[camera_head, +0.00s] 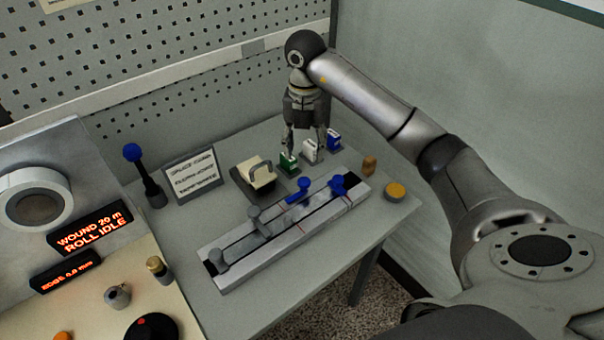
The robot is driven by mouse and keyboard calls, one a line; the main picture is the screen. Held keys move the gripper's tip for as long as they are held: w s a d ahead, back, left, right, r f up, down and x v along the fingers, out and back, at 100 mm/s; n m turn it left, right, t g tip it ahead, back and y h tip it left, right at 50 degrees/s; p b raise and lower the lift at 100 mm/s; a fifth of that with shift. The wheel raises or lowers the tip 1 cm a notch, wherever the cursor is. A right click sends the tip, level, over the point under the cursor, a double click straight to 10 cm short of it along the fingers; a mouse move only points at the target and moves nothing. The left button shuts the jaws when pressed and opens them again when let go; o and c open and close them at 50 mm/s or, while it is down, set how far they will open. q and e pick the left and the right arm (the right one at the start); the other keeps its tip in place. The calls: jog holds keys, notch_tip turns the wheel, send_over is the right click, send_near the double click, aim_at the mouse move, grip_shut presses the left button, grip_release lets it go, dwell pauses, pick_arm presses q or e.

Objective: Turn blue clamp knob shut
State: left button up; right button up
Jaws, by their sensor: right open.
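A grey rail fixture (230,280) lies along the table with several knobs on it. Two are blue: a blue knob (338,183) near its far right end and a blue lever-like knob (300,188) left of it. I cannot tell from this view which is the clamp knob, or how tight either is. My right gripper (305,140) points down with its fingers apart and empty. It is behind the rail, over or beside a white block (309,152), and apart from both blue knobs. My left gripper is out of view.
A green block (288,163) and a blue block (334,140) flank the white one. The table front (215,318) is clear.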

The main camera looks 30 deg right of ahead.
aim_at(304, 180)
notch_tip(304, 180, down, 9)
jog(key=shift+s+f+p, duration=0.1)
jog(key=shift+f+p, duration=0.05)
jog(key=shift+p, duration=0.95)
jog(key=shift+f, duration=0.6)
jog(key=c, duration=1.1)
jog(key=shift+o, duration=0.2)
